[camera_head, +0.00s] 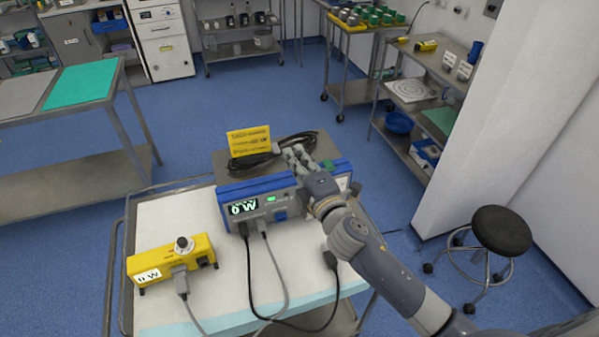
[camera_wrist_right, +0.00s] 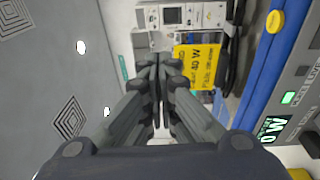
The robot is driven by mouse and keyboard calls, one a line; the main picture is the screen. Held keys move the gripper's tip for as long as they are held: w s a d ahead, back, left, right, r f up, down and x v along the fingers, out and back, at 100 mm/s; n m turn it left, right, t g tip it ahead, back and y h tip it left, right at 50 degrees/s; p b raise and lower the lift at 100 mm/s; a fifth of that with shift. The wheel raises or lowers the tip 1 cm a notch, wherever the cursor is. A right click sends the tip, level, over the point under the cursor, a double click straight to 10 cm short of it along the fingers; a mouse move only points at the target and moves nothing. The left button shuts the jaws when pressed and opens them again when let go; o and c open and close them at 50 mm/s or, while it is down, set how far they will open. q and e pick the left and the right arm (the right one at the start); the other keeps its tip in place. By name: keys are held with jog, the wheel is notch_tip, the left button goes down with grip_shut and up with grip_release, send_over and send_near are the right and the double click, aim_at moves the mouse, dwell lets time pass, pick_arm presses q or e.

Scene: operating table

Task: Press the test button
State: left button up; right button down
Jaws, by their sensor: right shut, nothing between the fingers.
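A blue and grey device (camera_head: 258,212) stands on the cart, its display reading 0 W, with a small green lit patch (camera_head: 271,198) beside the display. The display (camera_wrist_right: 272,128) and green patch (camera_wrist_right: 290,98) also show at the right of the wrist view. A yellow box (camera_head: 160,262) with a knob and its own 0 W display stands at the front left. I cannot tell which part is the test button. My right gripper (camera_head: 291,153) is shut and empty above the device's top; its fingers (camera_wrist_right: 156,65) point away from the wrist camera. The left gripper is not in view.
A yellow sign (camera_head: 249,141) and coiled black cable (camera_head: 262,160) lie close to my right gripper. Cables hang from the device's front across the white cart top (camera_head: 205,222). A black stool (camera_head: 500,230) stands right. Open blue floor (camera_head: 245,95) lies behind the cart.

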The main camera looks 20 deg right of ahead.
jog(key=w+a+r+n+g+y, duration=0.2)
jog(key=a+r+n+g+y, duration=0.25)
jog(key=n, duration=0.85)
jog(key=w+a+r+n+g+y, duration=0.1)
jog(key=w+a+n+g+y, duration=0.15)
jog(key=a+n+y, duration=0.75)
jog(key=w+d+f+n+g+h, duration=0.1)
jog(key=d+f+n+g+h, duration=0.1)
jog(key=d+n+h, duration=0.3)
jog(key=w+d+f+n+g+h, duration=0.1)
jog(key=d+n+h, duration=0.5)
jog(key=d, duration=0.6)
notch_tip(320, 180, down, 3)
jog(key=shift+w+d+r+g, duration=0.1)
jog(key=shift+w+d+g, duration=0.15)
jog(key=shift+g, duration=0.55)
jog(key=shift+a, duration=0.1)
